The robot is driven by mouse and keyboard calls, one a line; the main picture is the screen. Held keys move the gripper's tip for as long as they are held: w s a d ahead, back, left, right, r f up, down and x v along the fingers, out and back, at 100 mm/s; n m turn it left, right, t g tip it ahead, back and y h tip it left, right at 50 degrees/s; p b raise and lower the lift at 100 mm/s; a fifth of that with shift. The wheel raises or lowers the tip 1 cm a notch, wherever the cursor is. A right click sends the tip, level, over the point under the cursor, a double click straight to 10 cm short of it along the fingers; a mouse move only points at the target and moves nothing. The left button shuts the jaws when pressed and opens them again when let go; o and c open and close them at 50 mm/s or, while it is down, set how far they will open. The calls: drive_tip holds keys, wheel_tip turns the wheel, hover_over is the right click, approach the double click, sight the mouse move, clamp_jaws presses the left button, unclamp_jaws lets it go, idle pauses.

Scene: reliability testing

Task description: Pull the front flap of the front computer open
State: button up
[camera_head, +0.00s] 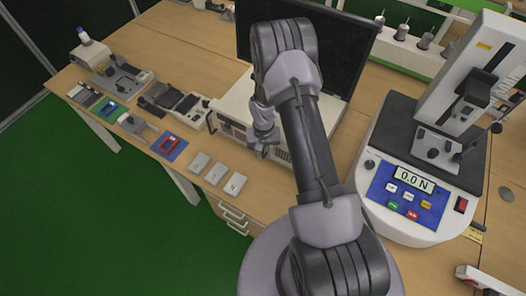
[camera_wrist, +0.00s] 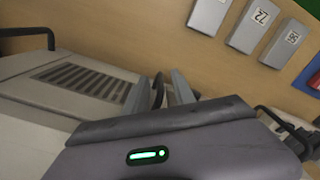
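The front computer (camera_head: 236,101) is a white, flat box under the black monitor, with its grilled front facing the table's near edge. In the wrist view its front panel, with a dark slotted grille (camera_wrist: 85,80), shows on the left. My gripper (camera_head: 264,150) is at the middle of this front, pointing down. In the wrist view the two fingers of my gripper (camera_wrist: 162,90) stand apart, with a dark curved piece between them. Whether they touch that piece, and whether it is part of the flap, I cannot tell. The flap's edges are largely hidden by my arm and gripper.
A black handle (camera_wrist: 30,40) sticks out at the computer's side. Small numbered grey blocks (camera_head: 217,173) lie before the computer. A force tester (camera_head: 425,185) reading 0.0 N stands right. Several devices line the left. Bare tabletop lies just before the computer.

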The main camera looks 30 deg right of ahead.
clamp_jaws()
drive_tip(key=shift+w+d+r, duration=0.1)
drive_tip(key=shift+w+r, duration=0.1)
drive_tip(key=shift+w, duration=0.05)
idle(1.2)
